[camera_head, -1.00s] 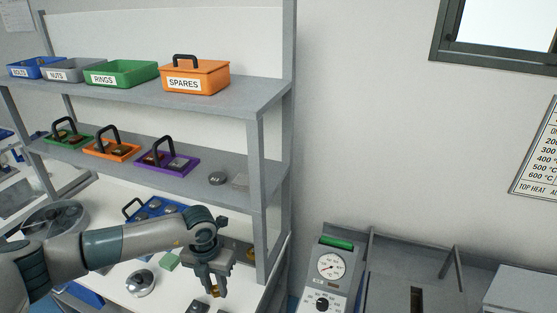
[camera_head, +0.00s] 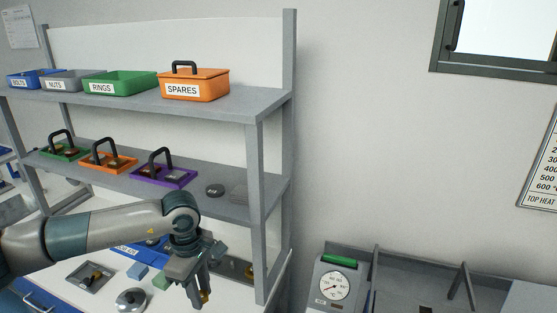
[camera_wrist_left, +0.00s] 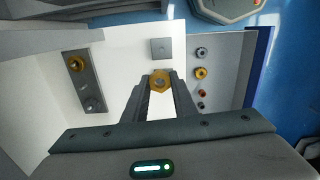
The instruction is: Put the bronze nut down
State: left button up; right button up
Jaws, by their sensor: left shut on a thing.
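The bronze nut (camera_wrist_left: 160,80) is a small gold-brown hexagon with a hole, held between the fingertips of my left gripper (camera_wrist_left: 160,86) in the left wrist view. In the head view the left gripper (camera_head: 202,298) points down over the white worktop below the shelves, with the nut (camera_head: 205,296) just showing at its fingertips. A pale worktop lies beneath the nut in the wrist view; I cannot tell how high the nut is above it. My right gripper is not in view.
In the wrist view, a grey strip (camera_wrist_left: 83,84) with round parts lies left, a grey square block (camera_wrist_left: 162,48) lies ahead, and several small nuts (camera_wrist_left: 200,73) line the right. Shelf uprights (camera_head: 257,215) stand close right of the gripper. A dial tester (camera_head: 335,286) stands further right.

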pick_arm(q)
jog(key=shift+s+a+r+m+b, duration=0.3)
jog(key=shift+s+r+m+b, duration=0.3)
jog(key=shift+m, duration=1.85)
jog(key=shift+s+a+r+m+b, duration=0.4)
jog(key=shift+r+m+b, duration=0.35)
jog(key=shift+m, duration=1.65)
jog(key=shift+s+a+r+m+b, duration=0.25)
jog(key=shift+s+r+m+b, duration=0.4)
jog(key=shift+m, duration=1.8)
jog(key=shift+w, duration=0.1)
jog(key=s+f, duration=0.3)
jog(key=s, duration=0.6)
jog(key=shift+s+f, duration=0.25)
jog(key=shift+s, duration=0.05)
